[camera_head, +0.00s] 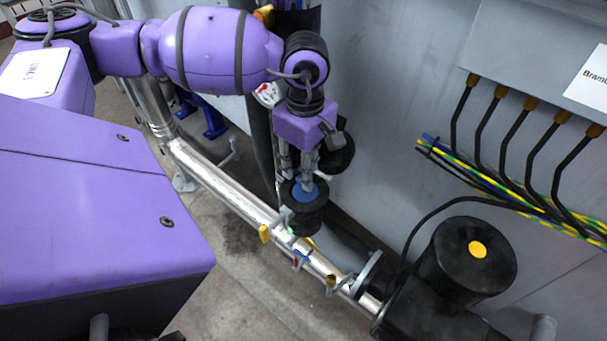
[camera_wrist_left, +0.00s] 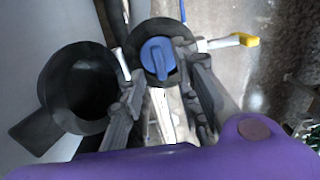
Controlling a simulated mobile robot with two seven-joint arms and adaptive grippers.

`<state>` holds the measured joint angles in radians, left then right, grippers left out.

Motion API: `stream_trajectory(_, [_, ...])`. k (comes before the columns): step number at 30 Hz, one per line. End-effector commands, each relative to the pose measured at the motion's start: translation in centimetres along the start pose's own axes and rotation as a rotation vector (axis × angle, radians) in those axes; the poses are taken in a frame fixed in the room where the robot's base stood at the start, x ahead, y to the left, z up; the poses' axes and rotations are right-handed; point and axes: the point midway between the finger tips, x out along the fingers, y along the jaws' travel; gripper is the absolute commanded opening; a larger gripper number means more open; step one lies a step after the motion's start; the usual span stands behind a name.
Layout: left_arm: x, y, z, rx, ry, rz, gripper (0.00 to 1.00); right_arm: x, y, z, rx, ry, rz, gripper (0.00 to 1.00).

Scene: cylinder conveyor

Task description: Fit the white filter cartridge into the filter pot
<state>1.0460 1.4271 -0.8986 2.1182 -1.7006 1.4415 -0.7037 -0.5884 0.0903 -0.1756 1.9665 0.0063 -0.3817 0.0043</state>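A black pot (camera_head: 307,218) stands on the steel pipe, with a blue knob or cap (camera_head: 304,190) at its top. In the left wrist view the blue knob (camera_wrist_left: 157,60) sits inside the pot's dark round rim (camera_wrist_left: 146,30). My left gripper (camera_head: 298,182) points down just over this pot. In the wrist view its fingers (camera_wrist_left: 160,85) are apart, one on each side of the knob's line, and appear empty. Whether a fingertip touches the knob I cannot tell. No white filter cartridge can be made out. My right gripper is not in view.
A second, hollow black cup (camera_wrist_left: 80,90) is beside the left finger, close to the grey wall. The steel pipe (camera_head: 225,190) carries small valves, one with a yellow handle (camera_head: 264,234). A black motor (camera_head: 470,262) and cables (camera_head: 500,190) are at the right.

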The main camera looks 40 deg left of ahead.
Motion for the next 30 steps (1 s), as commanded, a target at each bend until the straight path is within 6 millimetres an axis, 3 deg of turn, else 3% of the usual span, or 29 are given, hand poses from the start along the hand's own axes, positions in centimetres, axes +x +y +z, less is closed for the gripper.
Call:
stream_trajectory(6, [-4.8, 0.0, 0.0, 0.001, 0.001, -0.002, 0.3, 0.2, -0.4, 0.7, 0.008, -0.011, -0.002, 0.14])
stream_trajectory(13, [-8.7, 0.0, 0.1, 0.001, 0.0, -0.004, 0.3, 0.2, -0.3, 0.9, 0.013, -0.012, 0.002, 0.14])
stream_trajectory(19, [-9.9, -0.1, 0.0, 0.002, 0.0, -0.006, 0.3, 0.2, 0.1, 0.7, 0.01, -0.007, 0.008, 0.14])
stream_trajectory(30, [-9.9, -0.1, 0.0, 0.001, 0.0, -0.006, 0.3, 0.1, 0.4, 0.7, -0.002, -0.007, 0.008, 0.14])
